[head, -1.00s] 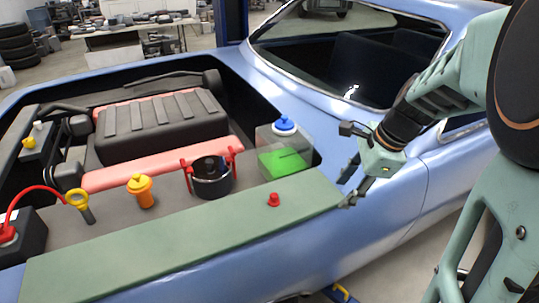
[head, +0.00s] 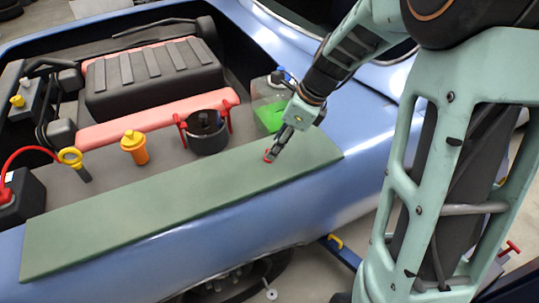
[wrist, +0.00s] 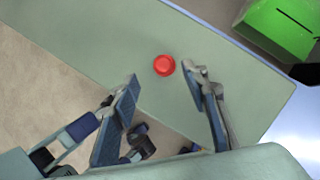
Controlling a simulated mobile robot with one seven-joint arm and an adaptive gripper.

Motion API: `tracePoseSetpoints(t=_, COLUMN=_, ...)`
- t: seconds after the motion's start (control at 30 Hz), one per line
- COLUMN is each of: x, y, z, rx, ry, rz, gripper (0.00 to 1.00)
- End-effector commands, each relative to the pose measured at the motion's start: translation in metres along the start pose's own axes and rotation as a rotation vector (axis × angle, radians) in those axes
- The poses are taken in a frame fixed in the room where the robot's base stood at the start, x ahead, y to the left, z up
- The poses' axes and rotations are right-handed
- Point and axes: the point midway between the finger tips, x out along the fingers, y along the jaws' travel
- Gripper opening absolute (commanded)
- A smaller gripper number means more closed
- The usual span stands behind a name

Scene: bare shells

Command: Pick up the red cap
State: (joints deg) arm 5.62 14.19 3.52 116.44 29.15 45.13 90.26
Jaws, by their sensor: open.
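The red cap (head: 268,156) is a small round piece lying on the green mat (head: 150,215) near its right end. In the wrist view the cap (wrist: 164,65) sits on the mat, just beyond the fingertips and nearer the right finger. My gripper (wrist: 165,80) is open and empty, with its two fingers apart. In the head view my gripper (head: 274,150) reaches down over the cap and hides part of it. I cannot tell whether a finger touches the cap.
The clear reservoir with green fluid (head: 268,105) stands close behind my gripper; its green part (wrist: 280,28) shows at the wrist view's upper right. A black pot with red handles (head: 206,135), an orange-yellow canister (head: 134,148) and a yellow-ringed dipstick (head: 72,160) stand left. The mat's left is clear.

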Motion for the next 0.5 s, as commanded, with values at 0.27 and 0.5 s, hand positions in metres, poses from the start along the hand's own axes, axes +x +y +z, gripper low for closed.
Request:
tracePoseSetpoints(t=0.27, x=0.037, y=-0.005, z=0.0, rx=0.0, ry=0.001, rz=0.002, gripper=0.41)
tracePoseSetpoints(t=0.5, x=0.041, y=-0.005, z=0.0, rx=-0.001, ry=0.0, rz=-0.001, gripper=0.41)
